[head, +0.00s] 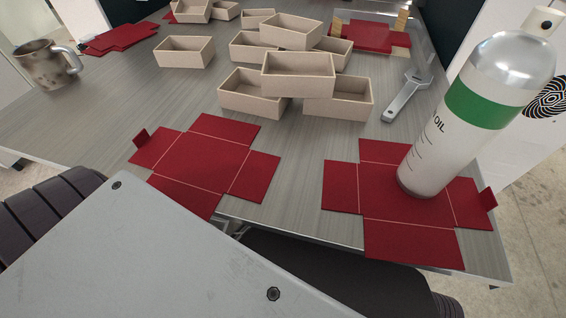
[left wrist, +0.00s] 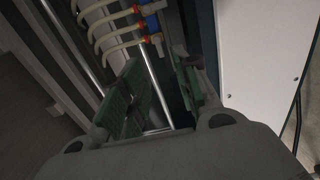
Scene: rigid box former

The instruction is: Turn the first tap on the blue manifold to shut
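In the left wrist view, a small blue part, likely the blue manifold (left wrist: 152,8), shows at the top. Cream hoses (left wrist: 112,25) run from it, with small orange-red fittings (left wrist: 137,9) at their ends. I cannot tell which of these parts is the first tap or how it is turned. My left gripper (left wrist: 157,62) has its green-padded fingers apart, with nothing seen held between them. It points toward the hoses and fittings, which lie beyond its fingertips. The head view shows neither the manifold nor my grippers. My right gripper is not in view.
The grey table (head: 120,100) holds red flat box blanks (head: 200,165), several beige trays (head: 298,75), a wrench (head: 407,95), a metal mug (head: 47,65) and an oil spray can (head: 470,115) standing on a blank.

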